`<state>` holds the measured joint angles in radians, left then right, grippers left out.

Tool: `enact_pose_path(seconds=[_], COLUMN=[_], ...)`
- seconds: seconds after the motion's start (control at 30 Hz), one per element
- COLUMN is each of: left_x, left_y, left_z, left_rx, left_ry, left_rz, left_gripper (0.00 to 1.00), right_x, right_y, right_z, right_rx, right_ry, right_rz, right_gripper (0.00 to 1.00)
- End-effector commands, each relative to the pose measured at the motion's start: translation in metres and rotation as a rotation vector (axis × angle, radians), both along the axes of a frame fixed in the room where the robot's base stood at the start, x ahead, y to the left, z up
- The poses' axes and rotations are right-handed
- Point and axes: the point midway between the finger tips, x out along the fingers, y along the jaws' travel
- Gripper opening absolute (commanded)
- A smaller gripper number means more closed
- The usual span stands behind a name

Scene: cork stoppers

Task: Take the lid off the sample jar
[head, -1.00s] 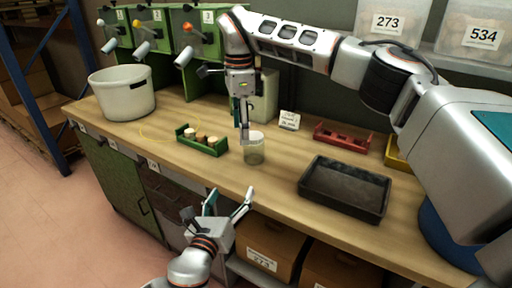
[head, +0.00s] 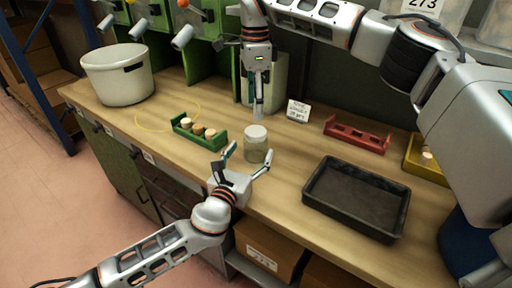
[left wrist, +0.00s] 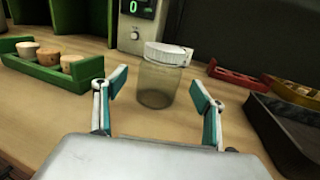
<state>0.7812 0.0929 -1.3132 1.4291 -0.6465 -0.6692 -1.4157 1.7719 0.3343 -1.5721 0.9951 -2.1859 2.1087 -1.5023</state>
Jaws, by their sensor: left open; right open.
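The sample jar (head: 256,150) is a clear, slightly greenish jar standing upright on the wooden bench. Its white lid (head: 256,132) sits on top. In the left wrist view the jar (left wrist: 157,84) and lid (left wrist: 166,54) stand just beyond the fingertips, between them. My left gripper (head: 248,156) is open in front of the jar, with a finger to each side; it also shows in the left wrist view (left wrist: 159,90). My right gripper (head: 258,112) points down above and just behind the lid; the lid appears free of it. Its fingertips look close together from here.
A green rack (head: 199,133) with cork stoppers is left of the jar. A black tray (head: 312,200), a red rack (head: 357,137) and a yellow tray (head: 421,166) lie to the right. A white pot (head: 118,76) stands at the left. A small sign (head: 298,110) stands behind.

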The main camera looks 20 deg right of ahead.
Motion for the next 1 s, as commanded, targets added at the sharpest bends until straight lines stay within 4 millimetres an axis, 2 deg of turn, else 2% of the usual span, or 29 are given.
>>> enact_pose_path(seconds=[0.1, 0.33, 0.73, 0.9, 0.97, 1.0], left_x=[0.014, 0.03, 0.034, 0.034, 0.034, 0.034], left_y=[-0.011, -0.022, -0.025, -0.025, -0.025, -0.025], left_z=[0.001, 0.0, 0.0, 0.0, 0.0, 0.0], left_rx=[0.001, 0.0, -0.001, -0.001, -0.001, -0.001], left_ry=[-0.001, 0.0, 0.001, 0.001, 0.001, 0.001], left_rz=[0.0, 0.001, 0.001, 0.001, 0.001, 0.001], left_gripper=[0.7, 0.7, 0.7, 0.26, 0.11, 0.0], right_x=[0.0, 0.0, 0.0, 0.0, 0.0, 0.0], right_y=[0.0, 0.0, 0.0, 0.0, 0.0, 0.0], right_z=[0.0, 0.0, 0.0, 0.0, 0.0, 0.0], right_rx=[0.0, 0.0, 0.0, 0.0, 0.0, 0.0], right_ry=[0.0, 0.0, 0.0, 0.0, 0.0, 0.0], right_rz=[0.0, 0.0, 0.0, 0.0, 0.0, 0.0], right_gripper=[0.57, 0.57, 0.57, 0.57, 0.57, 0.57])
